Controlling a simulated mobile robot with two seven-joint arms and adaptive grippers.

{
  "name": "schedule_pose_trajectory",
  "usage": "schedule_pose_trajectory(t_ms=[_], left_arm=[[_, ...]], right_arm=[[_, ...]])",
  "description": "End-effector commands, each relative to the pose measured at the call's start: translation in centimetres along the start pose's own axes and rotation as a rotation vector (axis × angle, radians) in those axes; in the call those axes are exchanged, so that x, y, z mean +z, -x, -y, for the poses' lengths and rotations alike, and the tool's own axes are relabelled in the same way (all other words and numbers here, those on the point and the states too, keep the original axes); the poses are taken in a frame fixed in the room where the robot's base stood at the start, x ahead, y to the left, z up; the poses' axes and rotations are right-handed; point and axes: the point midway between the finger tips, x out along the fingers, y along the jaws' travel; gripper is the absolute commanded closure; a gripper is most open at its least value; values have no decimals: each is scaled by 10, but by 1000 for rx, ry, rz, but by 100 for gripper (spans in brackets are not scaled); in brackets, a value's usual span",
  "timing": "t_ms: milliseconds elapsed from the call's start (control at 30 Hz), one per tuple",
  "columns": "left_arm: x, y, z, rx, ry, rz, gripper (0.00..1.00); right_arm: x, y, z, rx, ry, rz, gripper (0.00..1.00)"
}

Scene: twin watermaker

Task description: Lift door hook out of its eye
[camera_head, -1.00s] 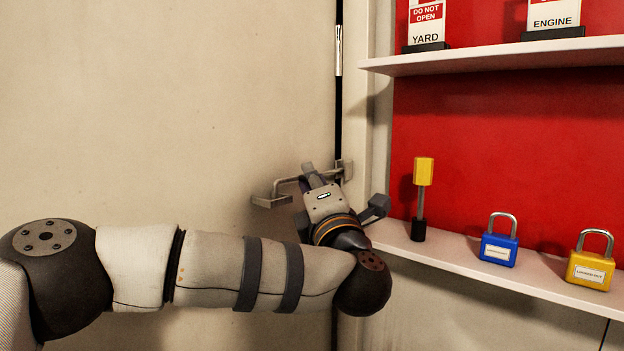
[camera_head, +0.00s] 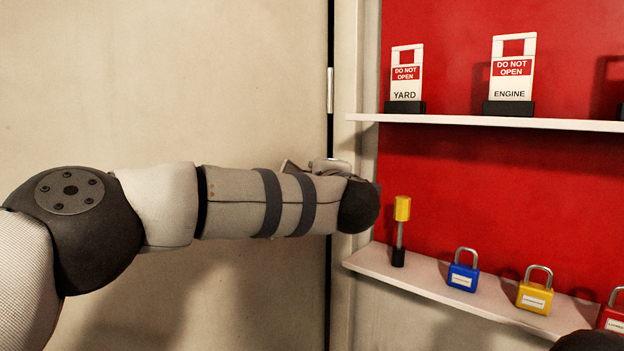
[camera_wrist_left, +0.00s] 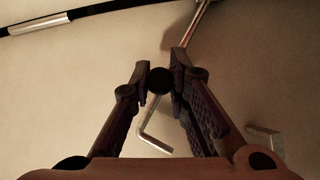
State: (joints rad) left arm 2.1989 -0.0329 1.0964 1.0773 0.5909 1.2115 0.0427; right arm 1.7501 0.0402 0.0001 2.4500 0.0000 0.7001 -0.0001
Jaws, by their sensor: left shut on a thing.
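In the left wrist view, my left gripper (camera_wrist_left: 160,82) has its two fingers closed around a dark round knob (camera_wrist_left: 158,79) of the door hook. A bent silver rod (camera_wrist_left: 154,138), seemingly part of the hook, shows just below the knob between the fingers. Another thin metal rod (camera_wrist_left: 196,25) runs up from behind the fingertips. I cannot tell whether the hook's tip is in its eye. In the head view, my forearm hides the hook and nearly all of the left gripper, in front of the seam beside the pale door (camera_head: 180,80).
Right of the door frame, an upper shelf (camera_head: 480,121) holds "DO NOT OPEN" signs. A lower shelf (camera_head: 440,281) holds a yellow-topped tool (camera_head: 402,210), a blue padlock (camera_head: 463,273), a yellow padlock (camera_head: 535,291) and a red padlock (camera_head: 612,315). A small metal bracket (camera_wrist_left: 265,140) shows in the wrist view.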

Motion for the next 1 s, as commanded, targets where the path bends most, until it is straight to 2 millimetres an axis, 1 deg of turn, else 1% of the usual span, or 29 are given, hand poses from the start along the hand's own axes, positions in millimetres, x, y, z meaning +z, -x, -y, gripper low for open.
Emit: schedule_pose_trajectory(t_ms=[33, 500, 533, 567, 600, 633, 900, 1000], left_arm=[[0, 0, -2, -1, -7, -2, 100], [1, -1, -1, -15, -20, 0, 100], [1, -1, 0, -15, -20, 0, 80], [1, -1, 0, -15, -20, 0, 73], [1, -1, 0, -15, -20, 0, 64], [1, -1, 0, -15, -19, 0, 62], [1, -1, -1, -15, -18, 0, 62], [2, 7, -2, -14, -19, 2, 62]], right_arm=[[0, 1, 0, 0, 0, -2, 60], [0, 1, 0, 0, 0, -2, 60], [0, 1, 0, 0, 0, -2, 60], [0, 1, 0, 0, 0, -2, 60], [0, 1, 0, 0, 0, -2, 60], [0, 1, 0, 0, 0, -2, 60], [0, 1, 0, 0, 0, -2, 60], [0, 1, 0, 0, 0, -2, 60]])
